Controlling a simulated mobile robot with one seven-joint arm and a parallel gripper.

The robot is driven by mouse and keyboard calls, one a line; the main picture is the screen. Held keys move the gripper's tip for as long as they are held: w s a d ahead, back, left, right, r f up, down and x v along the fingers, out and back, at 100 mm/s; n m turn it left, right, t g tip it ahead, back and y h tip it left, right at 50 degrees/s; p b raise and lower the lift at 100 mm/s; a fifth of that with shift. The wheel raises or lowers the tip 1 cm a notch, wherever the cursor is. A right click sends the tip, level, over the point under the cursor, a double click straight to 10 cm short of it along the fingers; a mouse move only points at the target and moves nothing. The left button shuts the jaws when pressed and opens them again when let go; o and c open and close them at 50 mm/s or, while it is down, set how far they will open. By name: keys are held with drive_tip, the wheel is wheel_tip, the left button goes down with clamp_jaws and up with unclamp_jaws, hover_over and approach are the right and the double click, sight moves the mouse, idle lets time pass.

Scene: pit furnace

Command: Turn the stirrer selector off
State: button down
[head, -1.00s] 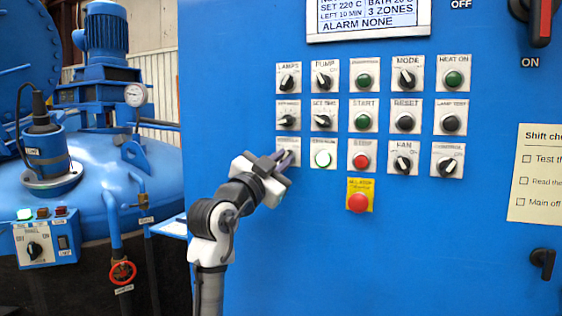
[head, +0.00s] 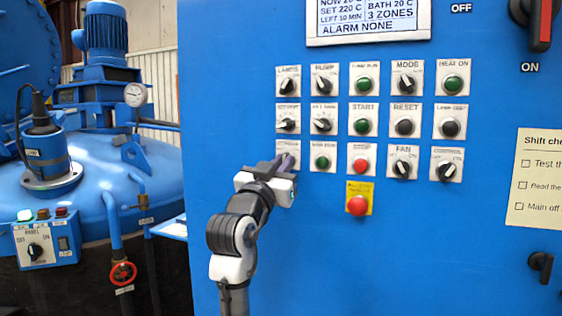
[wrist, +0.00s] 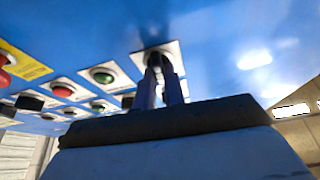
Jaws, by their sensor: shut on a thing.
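The selector that I take for the stirrer selector (head: 292,148) is at the left end of the third row on the blue panel. Its label is too blurred to read, and my fingers cover most of its knob. My gripper (head: 284,161) is shut on this black knob, and its fingers reach the plate. The wrist view also shows the knob (wrist: 157,58) between the two fingertips (wrist: 163,80) against a white plate. The knob's pointing direction is hidden. The green lamp (head: 322,162) just right of the selector is dark.
A red button (head: 361,166), the fan selector (head: 402,168) and the control selector (head: 446,170) continue the row. A red button on a yellow plate (head: 358,204) sits below. Several knobs and lamps are above. A blue vessel (head: 95,200) stands left.

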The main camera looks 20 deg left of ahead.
drive_tip(key=shift+d+n+g+y+p, duration=0.15)
drive_tip(key=shift+n+y+p, duration=0.65)
drive_tip(key=shift+n, duration=0.9)
drive_tip(key=shift+a+n+g+y+p, duration=0.15)
drive_tip(key=shift+n+y+p, duration=0.65)
drive_tip(key=shift+n, duration=0.9)
drive_tip(key=shift+d+n+g+y+p, duration=0.2)
drive_tip(key=shift+n+y+p, duration=0.3)
drive_tip(key=shift+n+y, duration=0.9)
drive_tip(key=shift+a+n+h, duration=0.1)
drive_tip(key=shift+n+h, duration=0.2)
drive_tip(key=shift+n, duration=0.1)
drive_tip(key=c, duration=1.5)
unclamp_jaws()
drive_tip(key=shift+s, duration=0.1)
drive_tip(key=b+v, duration=0.3)
drive_tip(key=v, duration=1)
drive_tip(key=shift+s+f+b, duration=0.2)
drive_tip(key=shift+s+b, duration=0.1)
drive_tip(key=shift+b, duration=0.1)
